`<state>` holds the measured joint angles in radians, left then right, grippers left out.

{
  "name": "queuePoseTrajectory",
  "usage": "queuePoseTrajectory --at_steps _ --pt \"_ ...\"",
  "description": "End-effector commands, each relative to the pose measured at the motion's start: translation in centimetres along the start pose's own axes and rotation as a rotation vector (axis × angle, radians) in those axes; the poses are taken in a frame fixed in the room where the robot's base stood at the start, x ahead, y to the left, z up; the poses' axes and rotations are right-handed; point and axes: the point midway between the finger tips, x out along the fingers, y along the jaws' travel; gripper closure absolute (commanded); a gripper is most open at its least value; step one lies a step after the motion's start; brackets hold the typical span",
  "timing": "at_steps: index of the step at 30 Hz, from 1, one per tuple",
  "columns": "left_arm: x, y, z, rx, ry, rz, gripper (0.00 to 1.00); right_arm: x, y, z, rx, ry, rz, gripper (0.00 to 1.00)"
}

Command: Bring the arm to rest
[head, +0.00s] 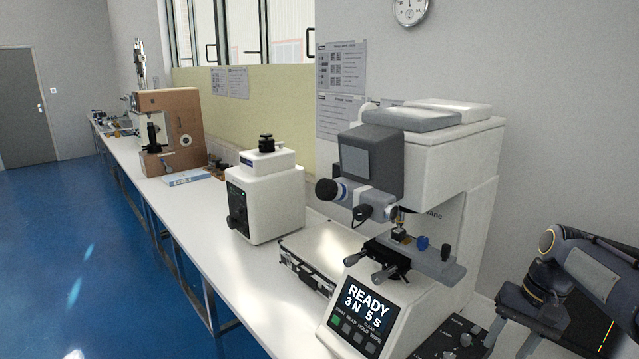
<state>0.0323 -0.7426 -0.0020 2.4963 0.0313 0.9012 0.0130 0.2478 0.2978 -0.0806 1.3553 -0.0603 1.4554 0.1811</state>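My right arm (590,272) shows at the lower right edge, dark grey with pale rings. It is bent beside the large white hardness tester (455,150), with a visible gap between them. My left arm and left gripper are out of view. The tester's screen (363,304) reads "READY 3 N 5 s".
A white bench (190,213) runs along the wall. A dark control box (459,340) stands near my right arm. The blue floor (70,250) at left is clear.

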Motion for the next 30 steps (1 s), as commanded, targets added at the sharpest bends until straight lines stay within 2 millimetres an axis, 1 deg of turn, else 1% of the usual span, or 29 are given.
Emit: queuePoseTrajectory --at_steps 1,2,3,5,6,7,8,9,12,15,18,21,24,30 --pt "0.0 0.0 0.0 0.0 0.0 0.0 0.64 -1.0 -0.6 2.6 -0.039 0.039 -0.026 0.54" --pt "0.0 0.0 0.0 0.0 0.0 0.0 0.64 -1.2 -1.0 4.1 -0.061 0.063 -0.041 0.54" --pt "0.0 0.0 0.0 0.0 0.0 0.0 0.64 -1.5 -1.4 6.0 -0.093 0.094 -0.06 0.54" --pt "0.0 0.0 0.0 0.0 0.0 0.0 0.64 -1.5 -1.8 9.0 -0.137 0.14 -0.087 0.54" --pt "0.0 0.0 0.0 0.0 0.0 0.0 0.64 -1.3 -2.1 11.0 -0.167 0.171 -0.104 0.54" --pt "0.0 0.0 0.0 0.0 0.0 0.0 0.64 -1.1 -2.2 12.4 -0.19 0.194 -0.118 0.54" --pt "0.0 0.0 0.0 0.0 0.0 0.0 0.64 -0.7 -2.4 13.9 -0.212 0.217 -0.131 0.54" --pt "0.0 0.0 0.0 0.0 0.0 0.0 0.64 -0.2 -2.5 15.8 -0.241 0.249 -0.146 0.54" --pt "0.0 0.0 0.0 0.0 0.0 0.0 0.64 1.8 -2.7 20.0 -0.305 0.32 -0.18 0.54" --pt "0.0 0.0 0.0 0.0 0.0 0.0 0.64 3.8 -2.7 23.1 -0.355 0.377 -0.206 0.54" --pt "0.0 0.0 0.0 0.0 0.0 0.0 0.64 5.5 -2.7 25.1 -0.389 0.415 -0.22 0.54" --pt "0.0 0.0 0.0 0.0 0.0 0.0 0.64 6.5 -2.6 26.0 -0.405 0.435 -0.228 0.54" --pt "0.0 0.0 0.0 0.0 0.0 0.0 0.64 6.8 -2.6 26.3 -0.41 0.442 -0.23 0.54" --pt "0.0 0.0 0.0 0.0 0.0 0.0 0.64 6.8 -2.6 26.3 -0.409 0.44 -0.23 0.54"
